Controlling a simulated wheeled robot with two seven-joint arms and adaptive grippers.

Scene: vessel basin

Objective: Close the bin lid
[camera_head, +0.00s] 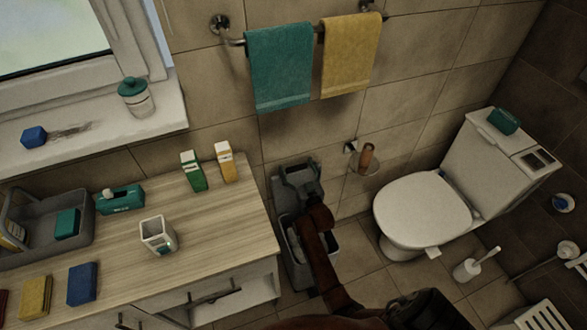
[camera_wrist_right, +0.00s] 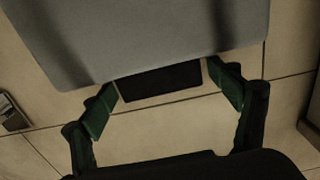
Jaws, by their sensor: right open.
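The grey bin (camera_head: 293,265) stands on the floor between the wooden-topped cabinet and the toilet. Its grey lid (camera_head: 287,177) is raised, standing up at the back near the tiled wall. My right gripper (camera_head: 304,188) is at the raised lid, with my brown arm passing over the bin and hiding part of its opening. In the right wrist view a flat grey panel (camera_wrist_right: 150,40), apparently the lid, fills the top, just beyond the green fingertips. The right gripper (camera_wrist_right: 162,80) is open with nothing gripped between its fingers. Whether it touches the lid cannot be told. My left gripper is not in view.
The cabinet top (camera_head: 120,250) at left holds a grey caddy, a cup, cartons and small boxes. The toilet (camera_head: 425,210) is close on the right, with a paper holder (camera_head: 365,162) on the wall between. Towels (camera_head: 280,68) hang above the bin.

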